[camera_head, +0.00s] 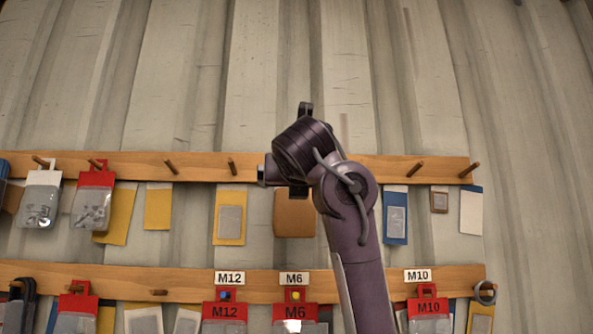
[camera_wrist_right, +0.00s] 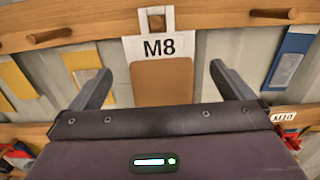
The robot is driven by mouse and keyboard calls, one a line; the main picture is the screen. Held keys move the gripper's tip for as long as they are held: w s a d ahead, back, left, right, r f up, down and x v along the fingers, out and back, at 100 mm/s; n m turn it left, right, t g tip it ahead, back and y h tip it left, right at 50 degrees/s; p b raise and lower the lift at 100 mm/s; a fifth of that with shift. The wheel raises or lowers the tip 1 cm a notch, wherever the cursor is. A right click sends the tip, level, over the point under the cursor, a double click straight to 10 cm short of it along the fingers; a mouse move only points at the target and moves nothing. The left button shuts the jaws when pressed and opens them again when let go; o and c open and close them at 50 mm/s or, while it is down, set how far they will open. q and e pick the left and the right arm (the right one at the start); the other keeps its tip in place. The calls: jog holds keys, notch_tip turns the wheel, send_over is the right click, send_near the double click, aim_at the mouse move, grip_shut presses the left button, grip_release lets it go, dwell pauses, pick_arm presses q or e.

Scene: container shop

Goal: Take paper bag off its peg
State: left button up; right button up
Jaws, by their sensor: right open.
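In the right wrist view a brown, flat, paper-like piece (camera_wrist_right: 163,84) hangs against the wall, and I take it for the paper bag. A white piece marked M8 (camera_wrist_right: 157,48) is at its top, with a loop around a wooden peg (camera_wrist_right: 156,22); I cannot tell whether the two are joined. My right gripper (camera_wrist_right: 160,69) is open, its fingers on either side of the brown piece, apart from it. In the head view the brown piece (camera_head: 294,215) shows below the upper rail, and my right wrist hides its peg. My left gripper is not in view.
The upper wooden rail (camera_head: 200,168) carries several pegs, some empty. The lower rail (camera_head: 120,278) holds red-topped M12, M6 and M10 packets. Yellow and blue cards (camera_head: 395,215) sit between. The corrugated wall above is bare.

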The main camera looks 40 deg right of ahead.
aim_at(295, 201)
jog(key=x, duration=0.3)
jog(key=p+x, duration=0.1)
jog(key=shift+w+d+f, duration=0.25)
jog(key=shift+f, duration=0.05)
jog(key=shift+s+a, duration=0.15)
jog(key=shift+a+r, duration=0.1)
jog(key=shift+s, duration=0.1)
jog(key=shift+c, duration=1.1)
jog(key=c, duration=0.7)
jog(key=shift+r, duration=0.25)
jog(key=shift+c, duration=0.4)
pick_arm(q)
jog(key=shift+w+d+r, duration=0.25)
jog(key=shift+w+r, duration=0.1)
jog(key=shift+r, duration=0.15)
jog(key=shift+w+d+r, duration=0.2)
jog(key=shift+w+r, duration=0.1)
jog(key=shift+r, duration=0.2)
